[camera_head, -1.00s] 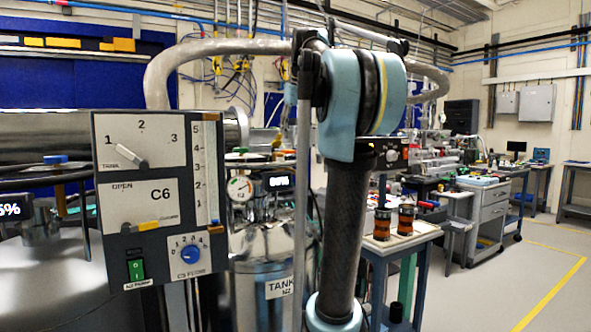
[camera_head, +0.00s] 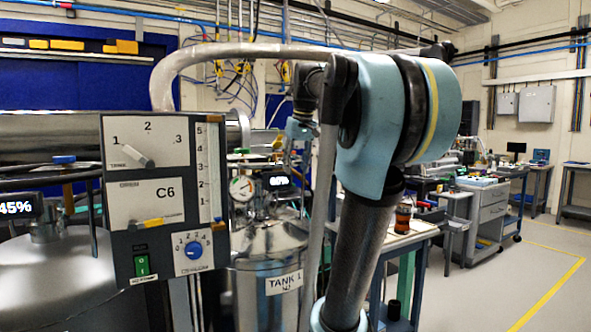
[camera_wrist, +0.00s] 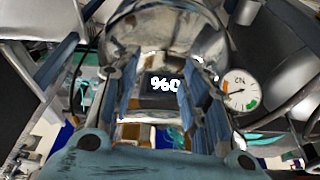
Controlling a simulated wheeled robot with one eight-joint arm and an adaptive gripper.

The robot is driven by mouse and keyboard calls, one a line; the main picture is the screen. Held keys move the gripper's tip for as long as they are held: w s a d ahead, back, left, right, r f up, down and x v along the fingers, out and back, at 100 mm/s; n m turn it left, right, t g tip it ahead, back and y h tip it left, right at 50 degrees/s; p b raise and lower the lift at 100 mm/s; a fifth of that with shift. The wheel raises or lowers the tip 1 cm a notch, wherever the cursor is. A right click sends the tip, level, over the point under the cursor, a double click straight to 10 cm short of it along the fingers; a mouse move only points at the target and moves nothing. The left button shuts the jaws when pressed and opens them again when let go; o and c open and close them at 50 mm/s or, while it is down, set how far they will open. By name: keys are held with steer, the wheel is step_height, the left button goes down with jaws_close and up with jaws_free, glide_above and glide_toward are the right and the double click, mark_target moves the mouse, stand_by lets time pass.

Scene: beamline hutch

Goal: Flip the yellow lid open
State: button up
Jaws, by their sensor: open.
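I cannot make out a yellow lid for certain in either view. No object is clearly held between the fingers.
A second tank (camera_head: 50,270) with a lit display stands at the left. A thick pipe (camera_head: 230,50) arches above. A side table (camera_head: 420,232) holds an orange-brown bottle (camera_head: 403,219). Floor (camera_head: 490,300) is clear at the right.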

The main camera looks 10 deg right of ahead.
steer(key=shift+s+f, duration=0.3)
steer(key=shift+f, duration=0.05)
